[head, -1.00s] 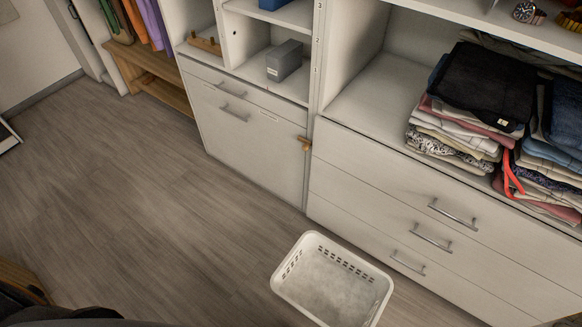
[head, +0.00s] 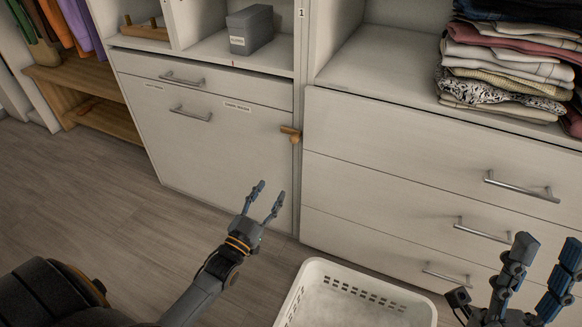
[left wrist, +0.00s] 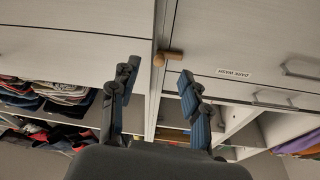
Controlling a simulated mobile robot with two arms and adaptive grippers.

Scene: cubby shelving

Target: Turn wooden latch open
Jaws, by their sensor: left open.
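The small wooden latch (head: 290,132) sits at the upper right edge of the white cabinet door (head: 205,150), beside the upright post. It lies roughly crosswise over the door's edge. It also shows in the left wrist view (left wrist: 170,55), beyond and between the finger lines. My left gripper (head: 270,191) is open and empty in front of the door's lower right part, below the latch and apart from it. My right gripper (head: 547,252) is open and empty at the lower right, in front of the drawers.
A white basket (head: 350,287) stands on the floor between my arms. Drawers with metal handles (head: 521,187) are right of the latch. Folded clothes (head: 505,60) lie above them. A grey box (head: 250,30) sits in a cubby above the door. The floor at left is clear.

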